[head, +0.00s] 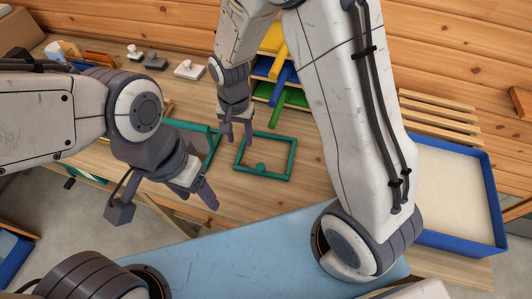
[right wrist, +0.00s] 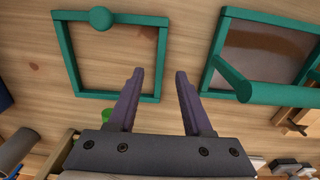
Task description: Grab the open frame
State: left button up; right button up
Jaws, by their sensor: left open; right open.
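The open frame (head: 293,158) is a green square rim with bare wood inside and a round green knob on one side. It lies flat on the wooden bench. It also shows in the right wrist view (right wrist: 68,52). My right gripper (head: 238,138) is open and empty at the frame's left side. In the right wrist view, one side bar of the frame appears between its fingertips (right wrist: 160,72); I cannot tell the height gap. My left gripper (head: 204,190) is open and empty, left of the frame, near the bench's front.
A second green frame (right wrist: 213,50) with a brownish filled panel and a bar handle lies beside the open one, partly hidden by my left arm in the head view. A blue-rimmed tray (head: 455,243) stands at right. Coloured bins (head: 283,73) stand behind.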

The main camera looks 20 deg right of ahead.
aim_at(241, 149)
notch_tip(241, 149, down, 4)
jog(key=shift+f, duration=0.1)
grip_shut()
jog(key=shift+r+p, duration=0.2)
jog(key=shift+p, duration=0.1)
